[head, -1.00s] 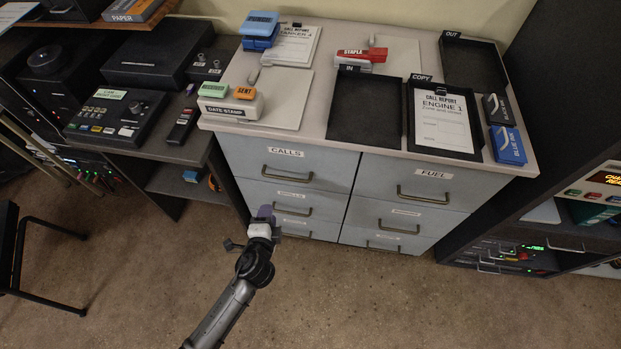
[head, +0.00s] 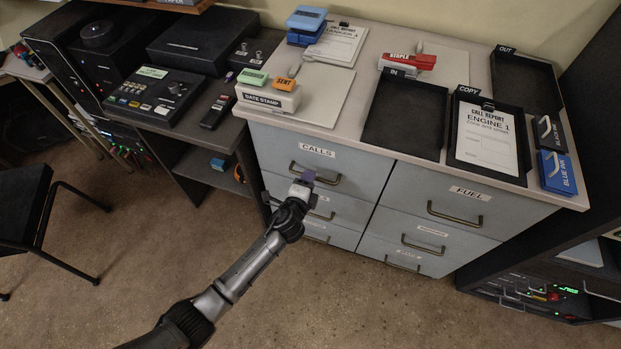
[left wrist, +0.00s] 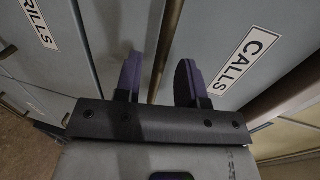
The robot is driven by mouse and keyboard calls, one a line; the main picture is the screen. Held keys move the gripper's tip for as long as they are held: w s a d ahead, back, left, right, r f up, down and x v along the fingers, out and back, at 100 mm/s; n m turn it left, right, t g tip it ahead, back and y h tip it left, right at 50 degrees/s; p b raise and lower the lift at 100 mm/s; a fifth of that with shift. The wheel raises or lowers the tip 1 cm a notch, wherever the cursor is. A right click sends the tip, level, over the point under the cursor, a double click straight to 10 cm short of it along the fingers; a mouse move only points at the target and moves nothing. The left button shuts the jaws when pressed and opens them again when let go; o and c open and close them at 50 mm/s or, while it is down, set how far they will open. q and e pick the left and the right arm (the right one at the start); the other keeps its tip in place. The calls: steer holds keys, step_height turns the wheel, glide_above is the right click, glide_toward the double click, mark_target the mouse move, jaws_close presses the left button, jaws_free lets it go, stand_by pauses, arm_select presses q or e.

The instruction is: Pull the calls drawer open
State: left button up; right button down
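The calls drawer (head: 272,150) is the top left drawer of the grey-blue cabinet, with a white CALLS label (head: 318,152) and a bronze bar handle (head: 328,181). Its front looks flush with the cabinet. My left gripper (head: 306,178) is in front of this drawer, at the left part of the handle. In the left wrist view its two purple fingers (left wrist: 160,80) are apart. A brownish strip, apparently the handle (left wrist: 168,40), runs between them; I cannot tell if either finger touches it. The CALLS label (left wrist: 246,60) shows to the right. My right gripper is not in view.
The fuel drawer (head: 500,215) is to the right, with more drawers below. The countertop (head: 345,60) carries stamps, trays and a stapler. A desk (head: 185,135) stands to the left, and a black chair (head: 22,205) at far left. The floor in front is clear.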

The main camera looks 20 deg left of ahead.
arm_select(q)
steer(key=shift+x, duration=1.15)
steer(key=shift+c, duration=0.4)
jaws_close()
